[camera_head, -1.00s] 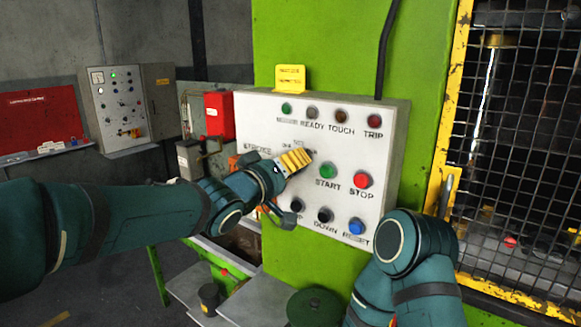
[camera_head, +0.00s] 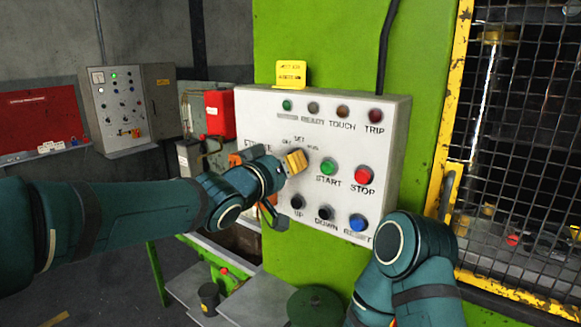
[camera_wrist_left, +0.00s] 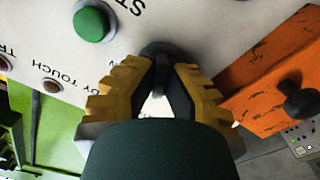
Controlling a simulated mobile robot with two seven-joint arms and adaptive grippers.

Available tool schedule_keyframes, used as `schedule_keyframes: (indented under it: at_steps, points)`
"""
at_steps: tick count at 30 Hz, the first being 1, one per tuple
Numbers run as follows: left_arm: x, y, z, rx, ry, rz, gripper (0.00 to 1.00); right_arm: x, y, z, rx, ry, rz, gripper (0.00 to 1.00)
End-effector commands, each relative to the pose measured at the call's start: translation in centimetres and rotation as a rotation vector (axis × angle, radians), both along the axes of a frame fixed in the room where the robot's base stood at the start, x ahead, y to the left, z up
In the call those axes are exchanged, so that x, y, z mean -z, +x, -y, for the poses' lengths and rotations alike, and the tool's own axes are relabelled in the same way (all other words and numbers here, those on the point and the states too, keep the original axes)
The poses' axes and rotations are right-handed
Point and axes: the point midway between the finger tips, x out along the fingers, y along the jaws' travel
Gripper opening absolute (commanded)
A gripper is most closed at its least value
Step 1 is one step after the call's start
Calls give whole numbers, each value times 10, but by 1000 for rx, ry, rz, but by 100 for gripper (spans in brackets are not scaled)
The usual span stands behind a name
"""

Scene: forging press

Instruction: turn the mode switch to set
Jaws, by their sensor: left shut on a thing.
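The white control panel (camera_head: 330,125) is mounted on the green press column. My left gripper (camera_head: 296,161) is at the mode switch, below the "SET" lettering and left of the green START button (camera_head: 328,167). In the left wrist view its yellow fingers (camera_wrist_left: 160,75) are shut on the dark mode switch (camera_wrist_left: 160,50). The fingers hide most of the switch, so I cannot tell which mark it points to. My right arm shows at the lower right in the head view, but its gripper is out of view.
The red STOP button (camera_head: 363,175), black UP (camera_head: 297,202) and DOWN (camera_head: 325,212) buttons and blue RESET button (camera_head: 358,222) lie close to my left gripper. An orange box (camera_wrist_left: 270,75) is beside the fingers.

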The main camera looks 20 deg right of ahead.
Motion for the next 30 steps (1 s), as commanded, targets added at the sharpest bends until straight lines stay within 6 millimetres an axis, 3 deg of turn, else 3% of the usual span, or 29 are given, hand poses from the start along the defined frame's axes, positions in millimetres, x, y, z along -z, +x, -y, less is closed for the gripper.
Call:
schedule_keyframes:
  at_steps: [15,30]
  points:
    - [-1,0,0,-1,235,308,0,18,-6,-1,-10,3,-13,47]
    - [-2,0,0,-1,306,397,0,22,-7,-1,-13,4,-17,47]
